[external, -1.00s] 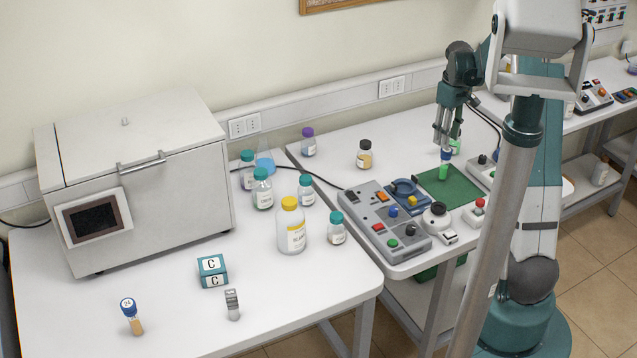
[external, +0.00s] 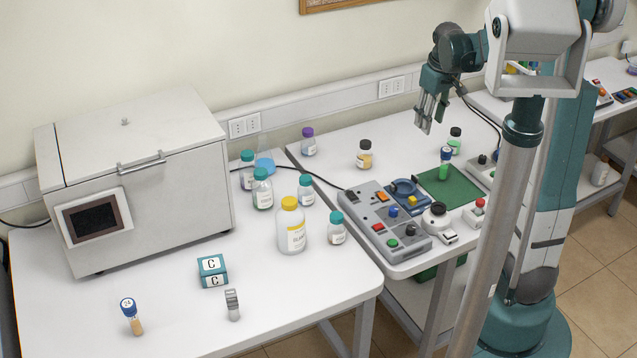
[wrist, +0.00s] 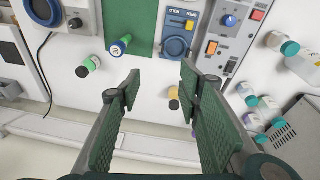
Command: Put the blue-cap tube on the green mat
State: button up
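A blue-cap tube with green contents (external: 445,163) stands upright on the green mat (external: 464,188), near the mat's far left edge. In the wrist view the tube (wrist: 120,45) also shows over the mat (wrist: 142,15). My gripper (external: 424,128) is above and to the left of the tube in the external view, clear of it. A second blue-cap tube, with tan contents (external: 132,318), stands on the near left table.
A black-cap bottle with green contents (external: 455,141) stands just behind the mat. Another black-cap bottle (external: 365,155) and a purple-cap bottle (external: 308,142) stand further left. A grey control panel (external: 385,222) lies left of the mat.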

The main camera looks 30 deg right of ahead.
jog(key=s+a+r+t, duration=0.2)
jog(key=s+a+r, duration=0.1)
jog(key=s+a, duration=0.7)
jog(key=s+a+r+m+t, duration=0.1)
jog(key=s+a+r+t, duration=0.2)
jog(key=s+a, duration=0.7)
jog(key=shift+s+a+r+m+y, duration=0.3)
jog(key=shift+s+r, duration=0.5)
jog(key=shift+s, duration=0.15)
